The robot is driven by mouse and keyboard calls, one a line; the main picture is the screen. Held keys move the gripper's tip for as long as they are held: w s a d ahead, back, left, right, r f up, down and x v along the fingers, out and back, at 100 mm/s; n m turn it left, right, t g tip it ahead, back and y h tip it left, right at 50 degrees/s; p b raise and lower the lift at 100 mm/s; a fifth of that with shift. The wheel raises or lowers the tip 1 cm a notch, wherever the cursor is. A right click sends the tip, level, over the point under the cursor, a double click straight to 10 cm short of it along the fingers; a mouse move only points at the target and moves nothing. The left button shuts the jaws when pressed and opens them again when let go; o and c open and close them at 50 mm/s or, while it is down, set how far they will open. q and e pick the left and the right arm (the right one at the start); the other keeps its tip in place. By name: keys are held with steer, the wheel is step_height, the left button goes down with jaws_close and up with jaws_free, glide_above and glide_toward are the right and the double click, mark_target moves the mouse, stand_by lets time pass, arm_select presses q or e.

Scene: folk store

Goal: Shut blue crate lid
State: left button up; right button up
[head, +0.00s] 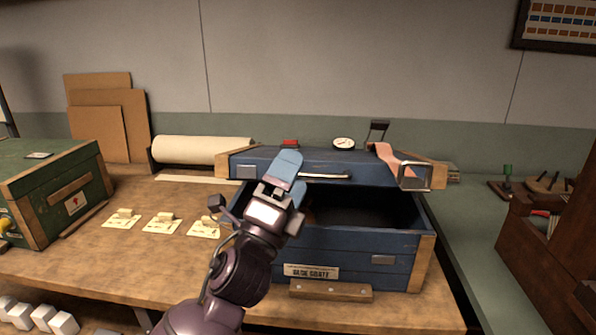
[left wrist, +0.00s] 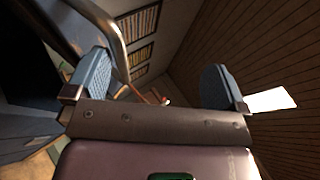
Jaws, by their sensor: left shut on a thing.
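The blue crate (head: 350,252) stands on the workbench, with wooden corners and a name label on its front. Its blue lid (head: 255,168) is partway open, with a dark gap between lid and box. A metal handle (head: 328,176) is on the lid's front. In the left wrist view the metal handle (left wrist: 108,27) runs down beside the left one of the two blue fingers. The exact contact is hard to see. My right gripper is out of view.
A strap with a metal buckle (head: 414,176) hangs over the lid's right side. A green crate (head: 48,190) stands at the left. Several yellow cards (head: 163,223) lie between the crates. A paper roll (head: 200,149) lies behind. A wooden tool rack (head: 545,235) is at the right.

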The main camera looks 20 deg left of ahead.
arm_select(q)
steer(key=shift+s+a+r+h, duration=0.1)
steer(key=shift+s+h, duration=0.2)
steer(key=shift+s, duration=0.35)
steer(key=shift+c, duration=0.6)
steer(key=shift+s+a, duration=0.1)
steer(key=shift+s, duration=0.35)
steer(key=c, duration=0.7)
steer(key=f, duration=0.1)
steer(key=s+f+b, duration=0.1)
steer(key=a+f+b, duration=0.1)
steer(key=shift+s+f, duration=0.2)
steer(key=shift+s, duration=0.2)
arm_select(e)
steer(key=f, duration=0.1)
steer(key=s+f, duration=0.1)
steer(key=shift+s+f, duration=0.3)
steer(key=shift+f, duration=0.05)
arm_select(q)
steer(key=shift+d, duration=0.1)
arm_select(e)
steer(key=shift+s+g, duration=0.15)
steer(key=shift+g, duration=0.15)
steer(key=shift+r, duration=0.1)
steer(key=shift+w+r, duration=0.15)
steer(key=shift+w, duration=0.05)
